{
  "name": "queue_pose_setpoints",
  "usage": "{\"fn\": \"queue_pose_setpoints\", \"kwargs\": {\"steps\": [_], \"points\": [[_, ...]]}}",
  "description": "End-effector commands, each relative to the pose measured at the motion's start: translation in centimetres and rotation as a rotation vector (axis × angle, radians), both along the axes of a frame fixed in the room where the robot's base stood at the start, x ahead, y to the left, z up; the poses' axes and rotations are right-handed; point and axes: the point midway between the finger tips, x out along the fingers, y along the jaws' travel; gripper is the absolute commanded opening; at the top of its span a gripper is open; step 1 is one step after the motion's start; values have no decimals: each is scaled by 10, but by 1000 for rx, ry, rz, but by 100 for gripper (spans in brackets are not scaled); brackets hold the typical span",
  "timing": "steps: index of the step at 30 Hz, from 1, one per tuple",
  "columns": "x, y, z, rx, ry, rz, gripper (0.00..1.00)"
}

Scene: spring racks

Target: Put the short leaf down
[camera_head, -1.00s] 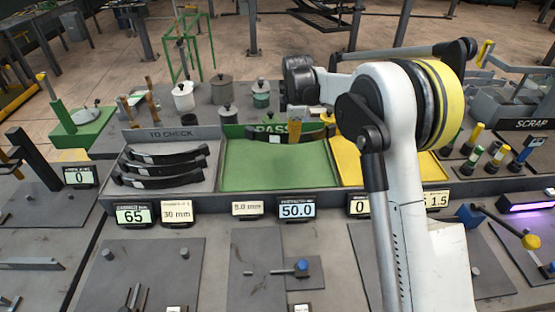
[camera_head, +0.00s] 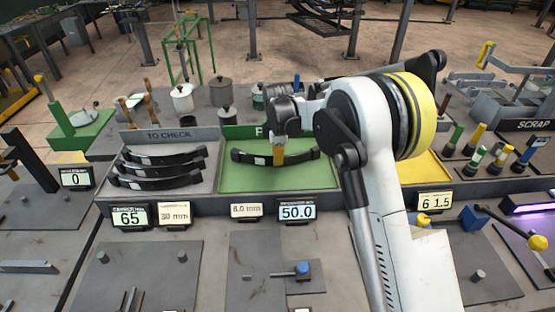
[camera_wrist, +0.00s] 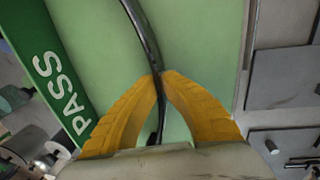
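A dark, curved leaf (camera_head: 246,158) lies across my yellow fingers at the green PASS tray (camera_head: 235,183). My gripper (camera_head: 279,156) is shut on the middle of this leaf; in the wrist view the fingertips (camera_wrist: 159,76) pinch its dark strip (camera_wrist: 146,42) above the green floor. The leaf is level and low in the tray. I cannot tell whether it touches the tray floor. My arm hides part of the tray's right side and the PASS sign (camera_wrist: 62,95), which reads clearly in the wrist view.
The grey TO CHECK tray (camera_head: 203,185) on the left holds three dark leaves (camera_head: 160,171). A yellow tray (camera_head: 431,172) is on the right, partly behind my arm. Weights and canisters (camera_head: 222,91) stand behind the trays. Displays (camera_head: 297,210) line the front.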

Motion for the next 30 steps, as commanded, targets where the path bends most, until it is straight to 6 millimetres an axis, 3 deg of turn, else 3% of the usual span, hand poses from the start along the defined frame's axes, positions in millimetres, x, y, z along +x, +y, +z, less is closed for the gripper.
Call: {"fn": "queue_pose_setpoints", "kwargs": {"steps": [3,6,17,20,30], "points": [[0,0,-1,0,0,0,0],[0,0,-1,0,0,0,27],[0,0,3,0,0,0,27],[-2,0,16,0,0,0,27],[-12,0,91,0,0,0,27]]}}
